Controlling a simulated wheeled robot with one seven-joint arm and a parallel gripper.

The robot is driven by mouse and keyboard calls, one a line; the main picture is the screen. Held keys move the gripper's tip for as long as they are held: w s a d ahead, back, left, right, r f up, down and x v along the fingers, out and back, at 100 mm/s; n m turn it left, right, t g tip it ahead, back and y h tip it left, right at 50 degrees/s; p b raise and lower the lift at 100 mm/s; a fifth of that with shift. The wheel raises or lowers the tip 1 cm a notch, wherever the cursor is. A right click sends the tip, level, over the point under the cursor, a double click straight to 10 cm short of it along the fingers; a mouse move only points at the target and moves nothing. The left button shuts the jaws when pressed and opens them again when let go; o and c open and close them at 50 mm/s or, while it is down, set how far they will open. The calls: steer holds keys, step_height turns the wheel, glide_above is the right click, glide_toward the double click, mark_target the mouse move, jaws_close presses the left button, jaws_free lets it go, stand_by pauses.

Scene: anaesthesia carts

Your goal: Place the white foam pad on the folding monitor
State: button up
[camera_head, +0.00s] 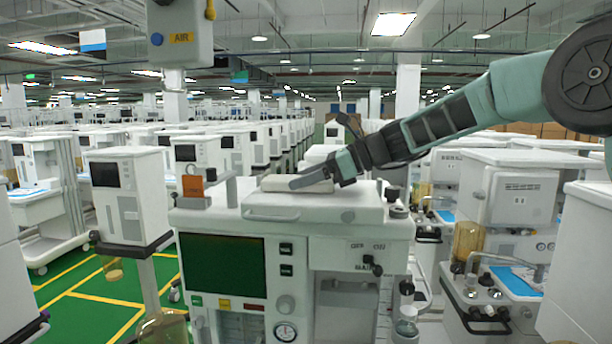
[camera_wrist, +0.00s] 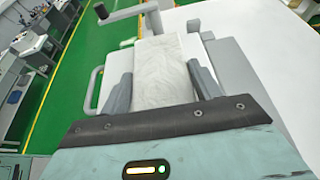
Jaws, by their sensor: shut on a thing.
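The white foam pad (camera_head: 280,179) is a pale flat block at the top of the nearest anaesthesia cart. My gripper (camera_head: 300,182) reaches in from the right and is shut on it. In the wrist view the pad (camera_wrist: 165,65) lies between the two grey fingers of my gripper (camera_wrist: 163,82), one along each side. I cannot tell whether the pad touches the cart's white top (camera_head: 350,200) or hangs just above it. A dark green screen (camera_head: 222,268) is on the cart's front; I cannot tell whether it is the folding monitor.
An orange block (camera_head: 192,186) and a grey upright post (camera_head: 231,187) stand left of the pad. A white handle (camera_head: 270,216) runs along the cart's front edge. A grey AIR box (camera_head: 180,35) hangs overhead. Other carts stand close on the right; green floor (camera_head: 65,290) is open at left.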

steer(key=shift+f, duration=0.1)
steer(key=o, duration=1)
steer(key=shift+d, duration=0.1)
steer(key=b+v, duration=0.4)
steer(key=v, duration=0.8)
